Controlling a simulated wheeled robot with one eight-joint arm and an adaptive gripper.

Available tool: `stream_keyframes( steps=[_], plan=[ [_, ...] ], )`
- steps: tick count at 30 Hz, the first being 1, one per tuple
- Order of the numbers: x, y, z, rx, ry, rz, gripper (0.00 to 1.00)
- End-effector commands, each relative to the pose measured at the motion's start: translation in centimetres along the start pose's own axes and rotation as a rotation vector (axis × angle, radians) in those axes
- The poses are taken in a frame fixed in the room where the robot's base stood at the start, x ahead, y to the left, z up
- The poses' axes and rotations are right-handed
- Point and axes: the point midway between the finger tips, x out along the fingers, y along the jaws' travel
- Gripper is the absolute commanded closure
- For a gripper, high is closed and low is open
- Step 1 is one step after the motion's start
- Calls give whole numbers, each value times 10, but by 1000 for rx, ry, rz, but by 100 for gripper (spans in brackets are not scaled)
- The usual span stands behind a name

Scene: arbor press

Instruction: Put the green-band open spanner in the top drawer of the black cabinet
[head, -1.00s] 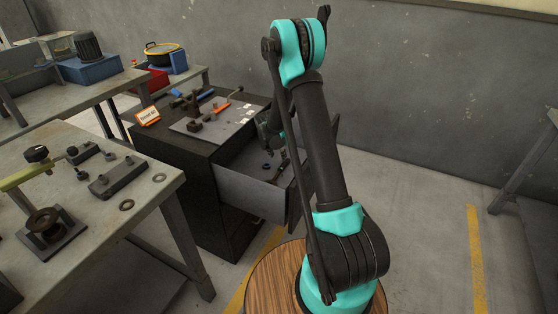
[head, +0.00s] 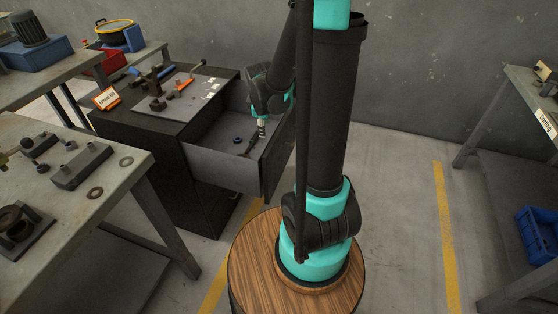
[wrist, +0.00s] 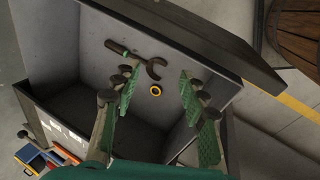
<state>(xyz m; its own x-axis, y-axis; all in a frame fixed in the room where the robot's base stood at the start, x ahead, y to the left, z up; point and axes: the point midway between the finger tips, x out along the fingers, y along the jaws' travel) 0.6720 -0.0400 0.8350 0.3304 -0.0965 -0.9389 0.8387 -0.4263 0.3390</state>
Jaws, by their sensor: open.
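The black cabinet (head: 165,165) stands with its top drawer (head: 225,170) pulled out; the drawer also fills much of the wrist view (wrist: 205,80). A dark open spanner (wrist: 126,52) lies inside the drawer, its forked jaw toward my fingers in the wrist view. In the head view my gripper (head: 262,122) is inside the drawer's outline, partly behind my arm.
A small ring with yellow (wrist: 155,90) lies in the drawer near the spanner jaw. A plate with tools (head: 185,95) and an orange-edged sign (head: 106,99) sit on the cabinet top. A workbench (head: 130,185) stands close on the left.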

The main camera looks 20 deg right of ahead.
Motion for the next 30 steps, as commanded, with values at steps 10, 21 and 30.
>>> stream_keyframes(
  steps=[10, 21, 30],
  plan=[
    [-42, -78, 46, 580, 49, -24, 57],
    [-55, -147, 77, 1068, 81, -64, 57],
    [-55, -155, 80, 1135, 85, -71, 57]
  ],
)
